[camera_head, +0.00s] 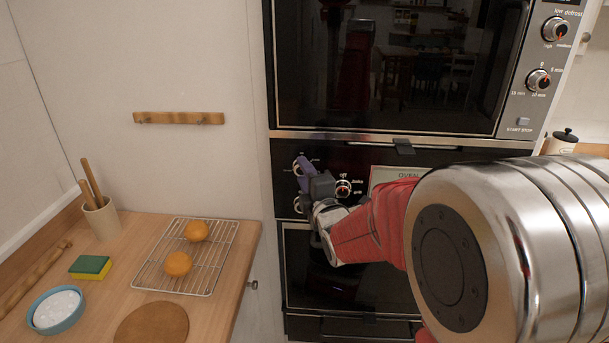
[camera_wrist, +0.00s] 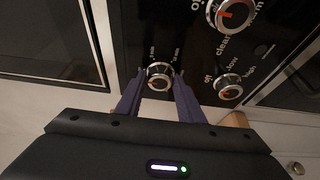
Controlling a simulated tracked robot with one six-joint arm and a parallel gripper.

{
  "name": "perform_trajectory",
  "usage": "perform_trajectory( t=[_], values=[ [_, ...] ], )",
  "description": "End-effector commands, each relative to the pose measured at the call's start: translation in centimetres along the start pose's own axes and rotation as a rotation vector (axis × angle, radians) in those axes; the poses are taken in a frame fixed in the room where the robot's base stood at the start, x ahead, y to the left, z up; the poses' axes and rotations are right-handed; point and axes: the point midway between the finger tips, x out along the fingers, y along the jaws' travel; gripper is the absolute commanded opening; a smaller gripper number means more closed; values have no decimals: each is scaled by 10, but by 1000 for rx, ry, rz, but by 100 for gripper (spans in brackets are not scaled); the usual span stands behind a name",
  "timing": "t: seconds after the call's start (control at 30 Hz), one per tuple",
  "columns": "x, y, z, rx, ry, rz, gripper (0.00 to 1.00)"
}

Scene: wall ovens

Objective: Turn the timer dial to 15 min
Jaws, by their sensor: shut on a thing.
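A small silver dial (camera_wrist: 159,76) with minute marks beside it sits between my fingertips in the wrist view; its pointer is too small to read surely. My gripper (camera_wrist: 158,84) is shut on this dial, a finger on each side. In the head view, my gripper (camera_head: 303,170) is at the upper left of the black oven panel, and its fingers partly hide the dial (camera_head: 297,169). Another dial (camera_head: 538,80), on the microwave panel at the upper right, is marked 0, 5 min, 10 min and 15 min; nothing touches it.
A larger dial (camera_wrist: 232,14) and a small low/high dial (camera_wrist: 229,88) sit close by on the oven panel. The oven handle (camera_head: 404,146) juts out above right. The counter at left holds a wire rack (camera_head: 150,276) with two oranges, a sponge (camera_head: 90,267) and a bowl (camera_head: 57,325).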

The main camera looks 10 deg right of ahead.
Motion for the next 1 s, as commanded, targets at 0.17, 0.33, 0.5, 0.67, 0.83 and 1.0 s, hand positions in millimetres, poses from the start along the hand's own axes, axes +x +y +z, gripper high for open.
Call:
perform_trajectory(
  t=[0.17,0.33,0.5,0.67,0.83,1.0],
  values=[
    [0,-2,0,0,-1,-4,17],
    [-1,-3,1,2,-1,-5,12],
    [-1,-4,1,17,-2,0,12],
    [-1,-5,1,60,-2,17,12],
    [-1,-7,1,144,-3,49,12],
    [-1,-9,1,264,-3,98,12]
  ],
)
